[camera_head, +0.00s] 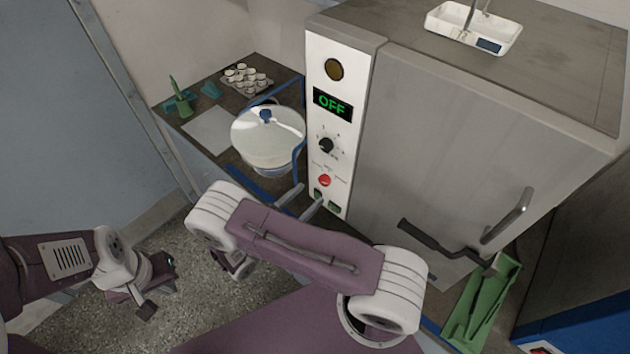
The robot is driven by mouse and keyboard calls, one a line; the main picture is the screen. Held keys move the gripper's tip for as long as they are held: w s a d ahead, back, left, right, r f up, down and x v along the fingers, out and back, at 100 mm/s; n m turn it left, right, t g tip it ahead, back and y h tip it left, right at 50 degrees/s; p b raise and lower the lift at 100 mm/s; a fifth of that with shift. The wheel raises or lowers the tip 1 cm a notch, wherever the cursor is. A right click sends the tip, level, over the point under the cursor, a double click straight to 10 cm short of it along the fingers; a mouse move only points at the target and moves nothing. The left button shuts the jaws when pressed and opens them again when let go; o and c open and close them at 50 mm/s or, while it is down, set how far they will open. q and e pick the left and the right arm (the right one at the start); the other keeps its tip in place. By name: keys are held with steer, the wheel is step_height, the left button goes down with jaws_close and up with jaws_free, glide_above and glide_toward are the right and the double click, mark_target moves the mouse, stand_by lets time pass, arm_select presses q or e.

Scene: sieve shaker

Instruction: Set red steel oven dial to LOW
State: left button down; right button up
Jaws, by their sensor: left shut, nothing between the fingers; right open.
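The steel oven (480,140) stands at the right with a white control panel (338,100) on its left front. The panel display (332,104) reads OFF in green. A black dial (326,145) sits below it, and the red dial (325,181) is lower still; its small labels are unreadable and its setting cannot be told. My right gripper (303,203) has its two pale fingers apart, just below and left of the red dial near the panel's bottom; its rear is hidden behind my forearm. My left gripper (150,300) is shut and empty at the lower left, over the floor, far from the oven.
A glass vessel (268,150) with a blue-knobbed lid stands left of the panel beside a blue frame. A tray of white cups (246,79) is behind it.

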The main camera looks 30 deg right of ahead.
mark_target(322, 183)
steer(key=p+x, duration=0.1)
steer(key=x, duration=0.4)
steer(key=shift+w+d+r, duration=0.1)
steer(key=shift+d, duration=0.05)
steer(key=shift+w+d+p, duration=0.15)
steer(key=shift+d+p, duration=0.15)
steer(key=shift+d, duration=0.25)
jaws_close()
